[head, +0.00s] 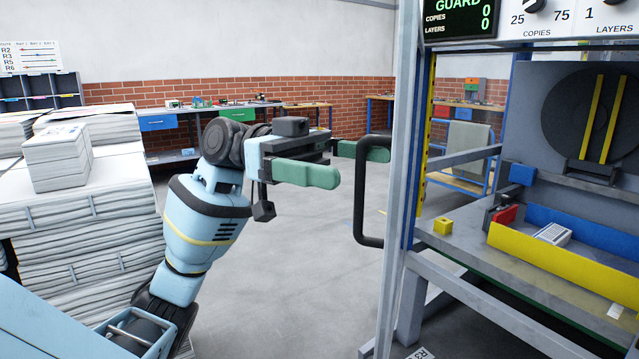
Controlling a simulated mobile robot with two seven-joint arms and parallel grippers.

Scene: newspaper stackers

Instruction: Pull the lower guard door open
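The guard door's black D-shaped handle (360,215) sticks out to the left of a grey upright frame member (398,170) of the machine. I cannot make out the door's full outline or whether it stands ajar. My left gripper (363,165) is at the upper part of the handle, with its two green fingers spread apart. The near finger ends just left of the handle's upright bar. The far finger reaches behind that bar. I cannot tell whether either finger touches the handle. My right gripper is not in view.
Stacks of newspapers (90,220) stand at the left, near my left arm. The machine's table (475,250) holds a yellow block (443,226) and a yellow-and-blue tray (560,262). A counter display (461,18) hangs at the top. Grey floor (290,290) between is clear.

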